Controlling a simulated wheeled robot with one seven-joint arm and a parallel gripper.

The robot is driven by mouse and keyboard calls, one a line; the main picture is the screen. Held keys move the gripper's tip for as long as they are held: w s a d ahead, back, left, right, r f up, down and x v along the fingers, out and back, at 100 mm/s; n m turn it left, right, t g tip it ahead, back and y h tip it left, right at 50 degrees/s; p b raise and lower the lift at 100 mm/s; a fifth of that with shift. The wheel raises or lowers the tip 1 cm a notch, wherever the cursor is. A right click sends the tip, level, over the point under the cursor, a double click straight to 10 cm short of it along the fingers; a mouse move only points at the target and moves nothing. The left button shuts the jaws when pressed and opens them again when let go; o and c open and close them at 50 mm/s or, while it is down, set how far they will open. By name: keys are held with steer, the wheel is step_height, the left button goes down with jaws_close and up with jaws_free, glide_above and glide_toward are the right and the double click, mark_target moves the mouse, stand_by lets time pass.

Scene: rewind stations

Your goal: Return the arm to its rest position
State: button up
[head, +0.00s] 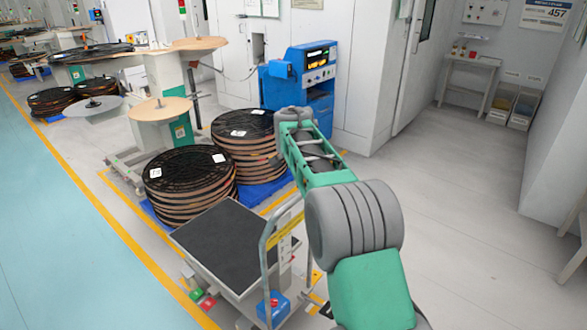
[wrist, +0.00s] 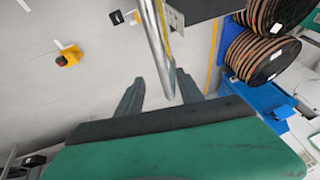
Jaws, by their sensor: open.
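My gripper shows in the wrist view (wrist: 160,88), its two dark fingers spread apart with nothing held between them. A metal rail, the handle of the cart (head: 267,250), passes in front of or close by the fingers in that view; I cannot tell whether it touches them. In the head view my green and grey arm reaches forward from the lower right, past the cart handle. The fingers are hidden there behind the arm.
The cart's dark platform (head: 235,245) is empty. Stacks of black-topped reels (head: 188,172) stand beyond it on blue pallets. A blue cabinet (head: 305,85) stands behind my arm. The floor (head: 470,190) to the right is clear, up to a small table (head: 470,62).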

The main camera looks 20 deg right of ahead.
steer(key=s+a+r+n+y, duration=0.1)
steer(key=s+a+r+n, duration=0.15)
steer(key=s, duration=0.55)
steer(key=s+a+r+n, duration=0.1)
steer(key=s+a+n, duration=0.2)
steer(key=s, duration=0.5)
steer(key=s+a+f+n, duration=0.1)
steer(key=s+f+n, duration=0.1)
steer(key=s, duration=0.4)
steer(key=s+a+f+n+y, duration=0.1)
steer(key=s+a+f+n, duration=0.1)
steer(key=s, duration=0.5)
steer(key=s+a+f+n, duration=0.2)
steer(key=s+f, duration=0.1)
steer(key=s, duration=0.3)
steer(key=shift+s+a+f+g+y, duration=0.25)
steer(key=shift+f+g+y, duration=0.05)
steer(key=shift+g, duration=0.1)
steer(key=shift+c, duration=0.4)
